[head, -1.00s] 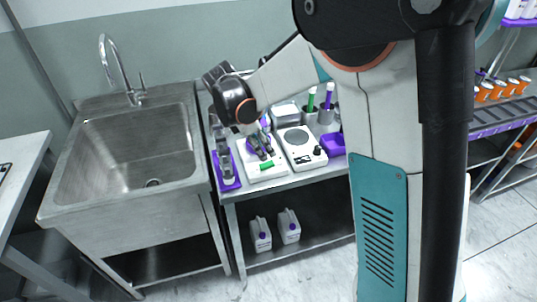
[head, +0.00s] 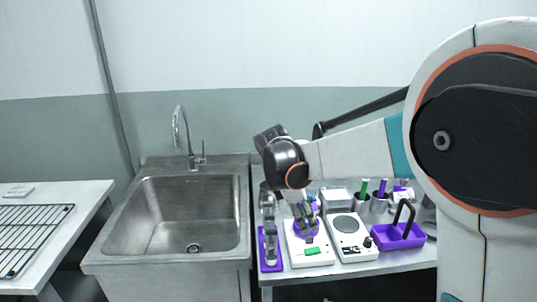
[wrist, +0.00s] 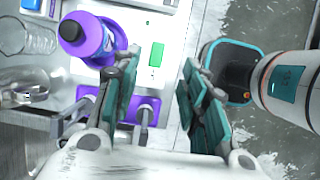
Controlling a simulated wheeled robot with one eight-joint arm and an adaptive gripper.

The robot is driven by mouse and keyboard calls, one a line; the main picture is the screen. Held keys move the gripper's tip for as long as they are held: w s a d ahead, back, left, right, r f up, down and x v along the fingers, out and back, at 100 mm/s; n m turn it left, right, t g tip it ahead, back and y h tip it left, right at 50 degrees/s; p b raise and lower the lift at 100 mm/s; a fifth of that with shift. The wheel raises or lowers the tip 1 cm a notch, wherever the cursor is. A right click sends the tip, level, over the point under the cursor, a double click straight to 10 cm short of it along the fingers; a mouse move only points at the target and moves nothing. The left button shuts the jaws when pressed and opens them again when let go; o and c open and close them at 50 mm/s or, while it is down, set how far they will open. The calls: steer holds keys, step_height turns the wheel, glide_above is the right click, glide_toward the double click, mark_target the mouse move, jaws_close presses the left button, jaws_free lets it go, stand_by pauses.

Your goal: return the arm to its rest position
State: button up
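My gripper (head: 306,218) hangs over the bench beside the sink, above the white device with a green display (head: 312,251). In the wrist view my gripper (wrist: 172,75) has its two teal-padded fingers spread apart, with nothing between them. The device's green display also shows ahead of the fingers (wrist: 155,54). A purple bottle (wrist: 90,38) stands just left of the fingers. My arm reaches in from the right in the head view and is still stretched out over the bench.
A steel sink (head: 190,215) with a tap is left of the bench. A second white device (head: 348,237), a purple caddy with a black handle (head: 400,236) and metal cups with markers (head: 379,203) stand on the right. A wire rack (head: 30,235) lies on the left table.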

steer(key=s+d+r+m+t+y, duration=0.2)
steer(key=s+m+t, duration=0.1)
steer(key=s+m, duration=0.5)
steer(key=s+d+r+m+t+y, duration=0.2)
steer(key=s+m, duration=0.7)
steer(key=s, duration=0.6)
steer(key=shift+d+r+m+t, duration=0.15)
steer(key=shift+r+m+t, duration=0.15)
steer(key=shift+r+t, duration=0.55)
